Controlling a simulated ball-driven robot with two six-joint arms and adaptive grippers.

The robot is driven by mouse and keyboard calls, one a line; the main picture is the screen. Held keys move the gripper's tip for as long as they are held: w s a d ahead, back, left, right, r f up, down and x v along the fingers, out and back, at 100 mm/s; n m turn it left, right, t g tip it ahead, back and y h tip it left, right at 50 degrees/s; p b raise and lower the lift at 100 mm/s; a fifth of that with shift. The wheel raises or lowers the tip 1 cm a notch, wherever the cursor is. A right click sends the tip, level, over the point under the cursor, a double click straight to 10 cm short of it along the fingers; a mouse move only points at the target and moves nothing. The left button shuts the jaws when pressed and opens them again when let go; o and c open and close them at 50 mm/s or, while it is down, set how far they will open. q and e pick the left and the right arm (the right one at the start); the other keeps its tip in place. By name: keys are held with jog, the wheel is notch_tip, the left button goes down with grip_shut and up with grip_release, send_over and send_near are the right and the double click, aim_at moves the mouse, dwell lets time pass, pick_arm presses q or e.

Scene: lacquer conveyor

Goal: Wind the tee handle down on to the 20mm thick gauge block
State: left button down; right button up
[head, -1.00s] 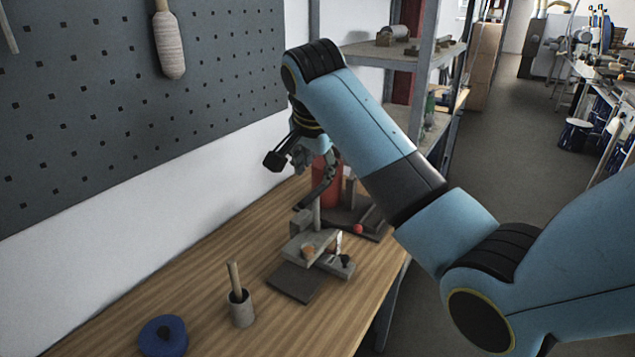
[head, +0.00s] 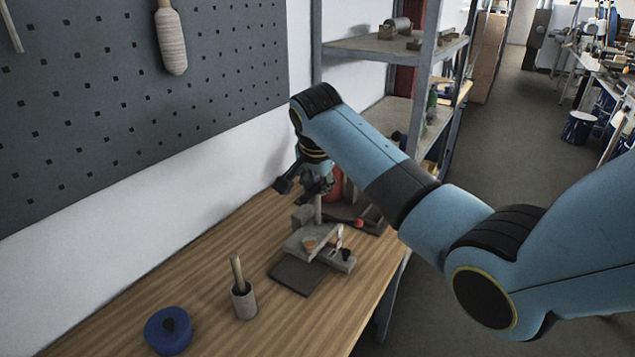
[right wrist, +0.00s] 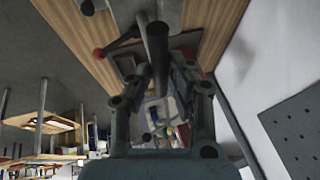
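A grey clamp-like fixture (head: 306,240) with an upright post (head: 318,210) stands on the wooden bench. My right gripper (head: 316,190) is just above the post and hides its top in the head view. In the right wrist view, a dark round bar (right wrist: 158,55), apparently part of the tee handle, lies between the fingers of my right gripper (right wrist: 160,72). The fingers look apart, with no clear grip on the bar. Small pieces, one tan (head: 309,243) and one dark (head: 346,254), sit at the fixture. I cannot tell which piece is the 20mm gauge block. My left gripper is not in view.
A dark flat plate (head: 298,276) lies before the fixture. A grey cup with a wooden stick (head: 243,301) and a blue round item (head: 168,332) stand nearer. A red cylinder (head: 336,186) and dark tray (head: 370,224) are behind. Shelves (head: 365,46) rise beyond the bench.

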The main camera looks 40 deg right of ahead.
grip_shut()
jog(key=m+g+h, duration=0.1)
jog(key=m, duration=0.2)
jog(key=shift+w+a, duration=0.1)
jog(key=shift+a, duration=0.05)
jog(key=shift+w+m+g, duration=0.1)
jog(key=shift+m+g, duration=0.2)
jog(key=shift+m, duration=0.6)
jog(key=shift+m+g+h+b, duration=0.4)
jog(key=shift+m+b, duration=0.2)
jog(key=shift+m, duration=0.3)
jog(key=m+b, duration=0.1)
jog(key=m+g, duration=0.1)
jog(key=shift+w+f+m+b, duration=0.1)
jog(key=shift+w+m+b, duration=0.1)
jog(key=shift+m+b, duration=0.15)
jog(key=m+g+b, duration=0.1)
jog(key=m+b, duration=0.1)
jog(key=b, duration=0.1)
jog(key=m+g+b, duration=0.1)
jog(key=m+b, duration=0.2)
jog(key=m+g+b, duration=0.1)
jog(key=m+b, duration=0.1)
jog(key=m, duration=0.1)
jog(key=shift+w+g+b, duration=0.3)
jog(key=shift+g+b, duration=0.1)
jog(key=shift+m+g+y+b, duration=0.6)
jog(key=shift+m+y+b, duration=0.1)
jog(key=shift+m+b, duration=0.7)
